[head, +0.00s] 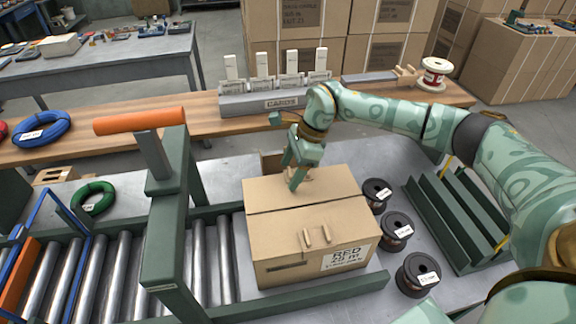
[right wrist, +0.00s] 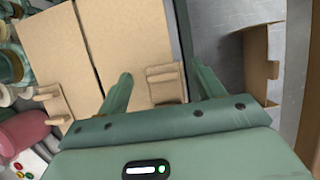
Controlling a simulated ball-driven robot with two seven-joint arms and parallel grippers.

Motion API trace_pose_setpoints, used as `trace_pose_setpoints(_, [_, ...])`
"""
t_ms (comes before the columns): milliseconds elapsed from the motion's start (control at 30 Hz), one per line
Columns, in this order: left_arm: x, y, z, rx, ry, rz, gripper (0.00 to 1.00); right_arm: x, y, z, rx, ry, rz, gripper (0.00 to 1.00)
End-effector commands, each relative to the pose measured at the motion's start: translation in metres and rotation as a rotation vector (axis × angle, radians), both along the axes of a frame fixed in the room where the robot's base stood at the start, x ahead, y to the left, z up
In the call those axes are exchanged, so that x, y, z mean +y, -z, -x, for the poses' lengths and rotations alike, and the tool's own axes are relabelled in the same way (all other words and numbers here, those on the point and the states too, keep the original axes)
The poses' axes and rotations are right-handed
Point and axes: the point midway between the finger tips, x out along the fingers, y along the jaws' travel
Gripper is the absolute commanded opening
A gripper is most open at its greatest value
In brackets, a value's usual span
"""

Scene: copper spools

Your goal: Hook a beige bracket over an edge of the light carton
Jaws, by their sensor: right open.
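The light carton (head: 325,205), labelled RED 25 m, stands closed on the conveyor side of the bench; its top also fills the upper left of the right wrist view (right wrist: 125,35). One beige bracket (right wrist: 165,85) sits at the carton's far edge, between my open fingers; whether its lip is over the edge I cannot tell. Another beige bracket (head: 318,237) is at the carton's near edge, and it shows at left in the wrist view (right wrist: 52,103). My right gripper (head: 298,178) is open, with a finger on either side of the far bracket. My left gripper is not in view.
Several dark spools (head: 396,230) stand close to the carton's right side, beside a green slotted rack (head: 455,220). A green post with an orange handle (head: 140,121) rises at left. A small open box (right wrist: 257,65) lies beyond the carton's far edge. A wooden shelf (head: 200,112) runs behind.

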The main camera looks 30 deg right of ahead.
Motion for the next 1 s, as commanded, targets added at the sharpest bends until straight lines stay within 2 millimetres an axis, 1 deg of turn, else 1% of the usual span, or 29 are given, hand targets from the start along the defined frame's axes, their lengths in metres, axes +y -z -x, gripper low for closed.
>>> trace_pose_setpoints(33, [0.000,-0.001,0.000,0.000,0.000,0.000,0.36,-0.006,-0.013,0.000,-0.008,0.004,0.001,0.68])
trace_pose_setpoints(300, [0.000,-0.006,-0.001,-0.002,0.000,0.000,0.36,-0.035,-0.089,0.003,-0.030,0.011,-0.004,0.68])
trace_pose_setpoints(400, [0.000,-0.008,-0.001,-0.003,0.000,0.000,0.36,-0.044,-0.112,0.005,-0.034,0.012,-0.005,0.68])
trace_pose_setpoints(500, [0.000,-0.009,-0.001,-0.003,0.000,0.000,0.36,-0.050,-0.129,0.006,-0.038,0.012,-0.006,0.68])
trace_pose_setpoints(600, [0.000,-0.010,-0.002,-0.004,0.000,0.000,0.36,-0.055,-0.140,0.007,-0.038,0.013,-0.006,0.68])
trace_pose_setpoints(700, [0.000,-0.010,-0.002,-0.004,0.000,0.000,0.36,-0.057,-0.146,0.008,-0.039,0.013,-0.007,0.68])
trace_pose_setpoints(1000, [0.000,-0.010,-0.002,-0.004,0.000,0.000,0.36,-0.057,-0.147,0.008,-0.040,0.013,-0.007,0.68])
